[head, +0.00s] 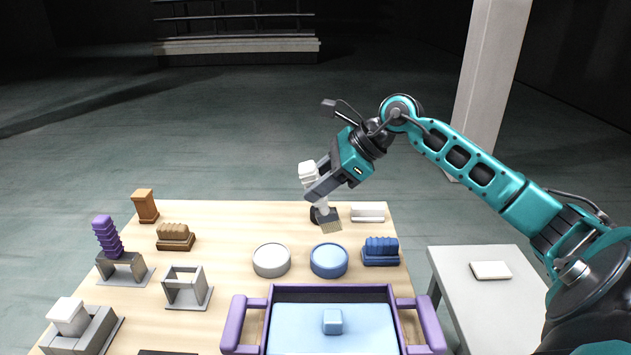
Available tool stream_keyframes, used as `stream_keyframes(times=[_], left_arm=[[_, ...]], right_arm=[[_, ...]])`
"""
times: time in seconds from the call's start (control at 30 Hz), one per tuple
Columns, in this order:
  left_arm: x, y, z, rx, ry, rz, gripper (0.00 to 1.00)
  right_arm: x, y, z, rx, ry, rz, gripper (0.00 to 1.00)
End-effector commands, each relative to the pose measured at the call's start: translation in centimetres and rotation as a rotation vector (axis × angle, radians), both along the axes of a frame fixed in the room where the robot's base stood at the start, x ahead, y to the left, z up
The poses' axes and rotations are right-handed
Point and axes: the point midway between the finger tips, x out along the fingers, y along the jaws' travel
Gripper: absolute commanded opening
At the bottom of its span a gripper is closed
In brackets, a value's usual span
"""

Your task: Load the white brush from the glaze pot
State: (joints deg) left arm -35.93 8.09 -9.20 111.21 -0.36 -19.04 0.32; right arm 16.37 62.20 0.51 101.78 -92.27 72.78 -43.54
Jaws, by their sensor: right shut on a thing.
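My right gripper (318,188) is shut on the white brush (308,173). The brush is tilted, its white handle end up and its dark head and tan bristles pointing down. In the head view the bristles sit just above the far rim of a round blue pot (329,262); they look apart from it, and their height is hard to tell. A round pot with whitish contents (271,261) stands left of the blue one. Which of the two is the glaze pot for this brush is not marked. My left gripper is out of view.
A purple-handled tray (258,315) with a blue slab and small blue block fills the front. Brown, purple and white blocks, some on grey stands, line the left. A blue brush-like block (381,250) and white block (368,212) lie right. A side table (470,262) stands right.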

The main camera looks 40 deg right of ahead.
Motion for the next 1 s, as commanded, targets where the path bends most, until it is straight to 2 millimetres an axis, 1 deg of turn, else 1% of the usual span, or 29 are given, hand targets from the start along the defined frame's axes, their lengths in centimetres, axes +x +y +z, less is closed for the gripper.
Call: stream_keyframes(times=[0.4, 0.53, 0.67, 1.0], left_arm=[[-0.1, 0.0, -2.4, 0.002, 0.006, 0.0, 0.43], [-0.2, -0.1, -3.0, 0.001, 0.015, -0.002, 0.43], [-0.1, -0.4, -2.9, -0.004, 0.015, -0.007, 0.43], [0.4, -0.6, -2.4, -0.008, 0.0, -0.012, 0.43]], right_arm=[[0.0, 0.0, -4.2, 0.003, 0.0, -0.002, 0.0], [0.0, 0.0, -5.2, 0.002, -0.001, -0.002, 0.0], [0.0, 0.0, -5.6, 0.001, -0.001, -0.002, 0.0], [0.0, 0.0, -5.6, 0.001, -0.001, -0.002, 0.0]])
